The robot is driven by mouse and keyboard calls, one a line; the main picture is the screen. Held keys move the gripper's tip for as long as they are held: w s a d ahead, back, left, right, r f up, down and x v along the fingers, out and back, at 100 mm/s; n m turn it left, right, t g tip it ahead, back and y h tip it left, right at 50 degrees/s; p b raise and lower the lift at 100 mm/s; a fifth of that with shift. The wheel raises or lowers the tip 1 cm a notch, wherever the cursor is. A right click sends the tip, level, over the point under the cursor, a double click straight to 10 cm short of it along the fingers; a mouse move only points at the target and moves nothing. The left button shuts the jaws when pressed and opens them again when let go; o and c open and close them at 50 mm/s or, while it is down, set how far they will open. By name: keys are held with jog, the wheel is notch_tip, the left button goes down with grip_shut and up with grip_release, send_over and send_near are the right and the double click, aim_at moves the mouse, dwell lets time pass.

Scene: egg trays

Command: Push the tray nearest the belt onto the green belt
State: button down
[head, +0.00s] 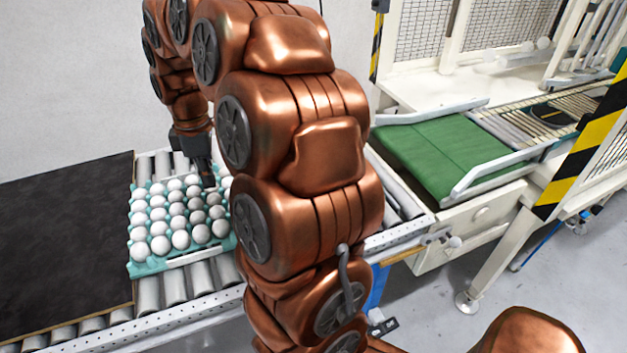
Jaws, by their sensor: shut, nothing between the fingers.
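A teal tray (148,266) full of white eggs sits on the roller conveyor, left of my arm. The green belt (440,152) lies to the right, past the end of the rollers, and is empty. My gripper (208,182) points down at the far right part of the tray, close to the eggs. It is shut with nothing in it. I cannot tell whether it touches the tray or an egg. My arm hides the tray's right edge and the rollers between the tray and the belt.
A black sheet (65,245) covers the rollers at the left. A metal side rail (180,325) runs along the conveyor's near side. White guide rails (490,172) flank the belt. A yellow-black striped post (580,150) stands at the right. Bare rollers (393,180) show before the belt.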

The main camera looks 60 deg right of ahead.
jog(key=w+d+f+n, duration=0.2)
jog(key=d+f, duration=0.1)
jog(key=d, duration=1)
jog(key=shift+s+a+f+b, duration=0.15)
jog(key=shift+f+b, duration=1.1)
jog(key=shift+f, duration=1.75)
jog(key=shift+w+a+f+b, duration=0.1)
jog(key=shift+f+b, duration=1.15)
jog(key=shift+f, duration=1.7)
jog(key=shift+s+d, duration=0.1)
